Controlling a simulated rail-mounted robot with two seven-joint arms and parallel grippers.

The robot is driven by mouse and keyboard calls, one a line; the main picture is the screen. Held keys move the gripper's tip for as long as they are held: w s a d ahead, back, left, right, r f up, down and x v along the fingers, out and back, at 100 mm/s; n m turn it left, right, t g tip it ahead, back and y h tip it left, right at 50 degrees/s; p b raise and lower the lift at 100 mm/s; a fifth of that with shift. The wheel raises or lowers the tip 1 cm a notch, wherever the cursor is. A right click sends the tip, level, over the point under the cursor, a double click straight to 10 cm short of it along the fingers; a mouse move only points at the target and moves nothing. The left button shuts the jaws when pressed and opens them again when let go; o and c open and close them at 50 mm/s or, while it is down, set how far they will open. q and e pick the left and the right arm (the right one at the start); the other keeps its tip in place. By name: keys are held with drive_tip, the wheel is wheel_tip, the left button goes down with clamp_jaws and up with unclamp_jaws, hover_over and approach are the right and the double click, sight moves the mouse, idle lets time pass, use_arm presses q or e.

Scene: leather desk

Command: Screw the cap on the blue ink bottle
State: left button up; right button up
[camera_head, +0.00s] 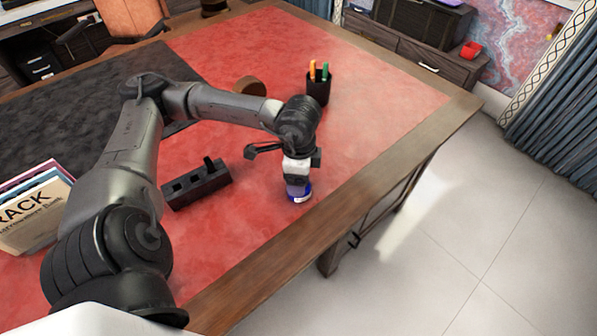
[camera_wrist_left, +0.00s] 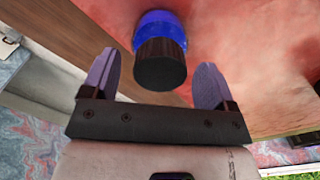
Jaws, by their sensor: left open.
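The blue ink bottle (camera_head: 300,196) stands upright on the red leather desk top, close to the wooden right-hand edge. In the left wrist view the bottle (camera_wrist_left: 158,18) is glossy blue, and a dark ribbed cap (camera_wrist_left: 160,63) sits on its top. Whether the cap is tight or loose cannot be told. My left gripper (camera_head: 297,183) points down right above the bottle. In the left wrist view its two purple-grey fingers (camera_wrist_left: 156,76) are apart, one on each side of the cap, with visible gaps. In the head view the gripper hides the cap. My right gripper is out of view.
A black slotted holder (camera_head: 196,186) lies left of the bottle. A black pen cup (camera_head: 318,90) with pens and a brown round object (camera_head: 250,86) stand farther back. Books (camera_head: 32,208) stand at the left. Red desk top around the bottle is clear; the wooden edge (camera_head: 345,195) is near.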

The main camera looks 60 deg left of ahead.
use_arm(q)
wheel_tip(320, 180, up, 14)
drive_tip(key=p, duration=0.4)
drive_tip(key=shift+p, duration=0.4)
drive_tip(key=shift+f, duration=0.1)
